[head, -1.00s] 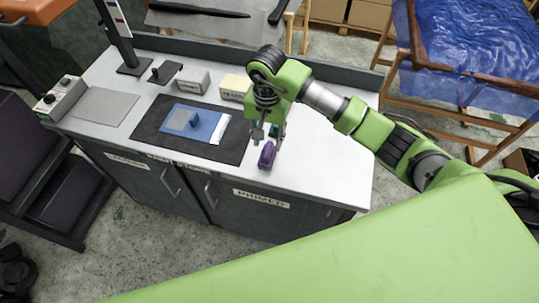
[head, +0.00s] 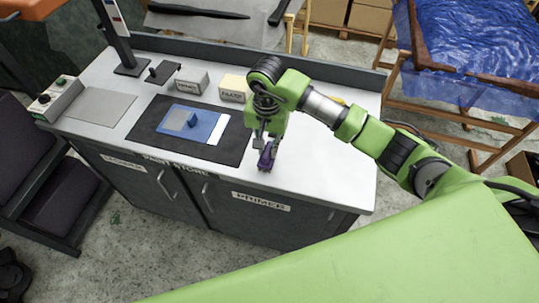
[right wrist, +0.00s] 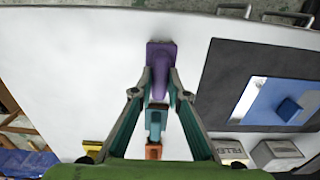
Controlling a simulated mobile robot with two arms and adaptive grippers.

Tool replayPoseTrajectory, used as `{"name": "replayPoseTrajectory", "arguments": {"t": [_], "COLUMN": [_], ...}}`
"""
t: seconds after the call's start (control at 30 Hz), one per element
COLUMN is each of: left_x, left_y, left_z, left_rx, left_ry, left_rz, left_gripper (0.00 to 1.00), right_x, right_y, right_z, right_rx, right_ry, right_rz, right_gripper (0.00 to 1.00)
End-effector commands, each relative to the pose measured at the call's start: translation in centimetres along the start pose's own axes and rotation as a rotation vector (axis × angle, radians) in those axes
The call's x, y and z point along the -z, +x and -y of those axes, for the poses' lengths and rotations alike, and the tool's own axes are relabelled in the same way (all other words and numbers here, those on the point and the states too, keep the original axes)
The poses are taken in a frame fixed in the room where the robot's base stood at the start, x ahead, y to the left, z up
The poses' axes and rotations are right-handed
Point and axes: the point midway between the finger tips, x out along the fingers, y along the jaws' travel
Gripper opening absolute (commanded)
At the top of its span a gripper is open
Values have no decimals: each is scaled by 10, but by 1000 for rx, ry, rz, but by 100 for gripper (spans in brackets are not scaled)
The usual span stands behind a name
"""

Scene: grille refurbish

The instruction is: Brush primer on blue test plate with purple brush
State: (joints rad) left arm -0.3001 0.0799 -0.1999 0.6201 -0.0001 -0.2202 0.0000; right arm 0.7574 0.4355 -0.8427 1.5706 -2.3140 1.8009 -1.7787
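The purple brush (head: 266,160) stands on the white bench top, right of the dark mat. My right gripper (head: 265,150) is down over it. In the right wrist view its two fingers (right wrist: 161,84) are close on either side of the handle of the purple brush (right wrist: 161,58), and look shut on it. The blue test plate (head: 203,124) lies on the dark mat, left of the gripper. It has a grey patch, a white strip and a small blue block. It also shows in the right wrist view (right wrist: 262,98). My left gripper is not in view.
A teal brush (right wrist: 153,122) and an orange brush (right wrist: 153,151) stand in line with the purple one. Behind the mat are a grey block (head: 191,82) and a cream block (head: 235,88).

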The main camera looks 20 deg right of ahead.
Motion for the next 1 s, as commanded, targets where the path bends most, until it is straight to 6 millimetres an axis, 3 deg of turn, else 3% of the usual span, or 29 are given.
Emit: {"name": "replayPoseTrajectory", "arguments": {"t": [0.23, 1.0], "left_x": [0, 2], "left_y": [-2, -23], "left_z": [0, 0], "left_rx": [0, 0], "left_ry": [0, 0], "left_rz": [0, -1], "left_gripper": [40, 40], "right_x": [0, 0], "right_y": [-3, -59], "right_z": [0, 0], "right_rx": [0, 0], "right_ry": [0, -1], "right_rz": [-1, -1], "right_gripper": [0, 0]}}
